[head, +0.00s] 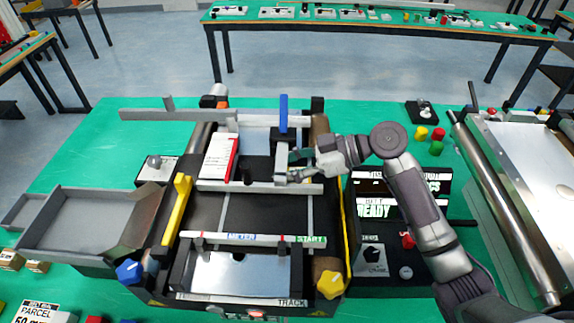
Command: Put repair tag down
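No tag that I can read as the repair tag shows in the head view. A white printed block with a red edge (219,158) sits on the far part of the dark conveyor belt (264,211). My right gripper (289,168) reaches in from the right over the belt, beside a grey upright piece below a blue lever (284,113). Its fingers are small and overlap the grey parts, so I cannot tell whether they hold anything. The white block is to its left, apart from it. My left gripper is not in view.
A grey tray (79,228) adjoins the conveyor at left, beside a yellow bar (178,209). A dark panel with a READY display (376,209) lies under my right arm. A metal roller (503,205) stands at right. The green table (105,148) is clear at the far left.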

